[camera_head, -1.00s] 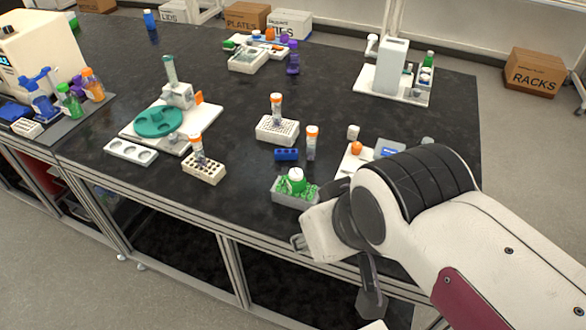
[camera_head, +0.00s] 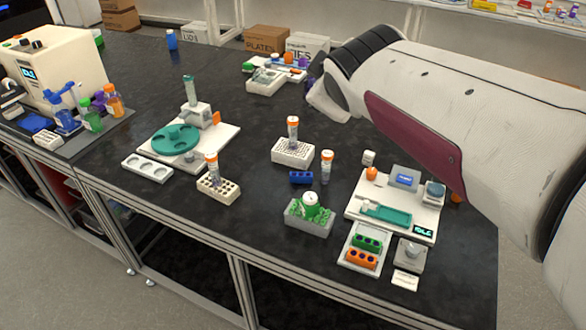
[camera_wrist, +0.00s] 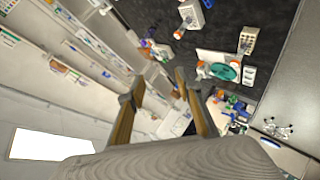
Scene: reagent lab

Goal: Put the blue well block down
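The blue well block (camera_head: 301,177) sits on the dark bench top in the head view, in front of the white tube rack and just left of an upright orange-capped tube (camera_head: 327,167). My gripper (camera_wrist: 157,86) shows in the wrist view with its two fingers spread and nothing between them. In the head view my wrist is above the back right of the bench, well away from the blue block, and the fingers are hidden there. I cannot make out the blue block in the wrist view.
A white tray (camera_head: 346,257) holds a green block (camera_head: 367,243) and an orange block (camera_head: 361,259) near the front edge. A grey box of green pieces (camera_head: 309,228) and a white rack (camera_head: 293,152) stand near the blue block. A turntable device (camera_head: 176,140) is left.

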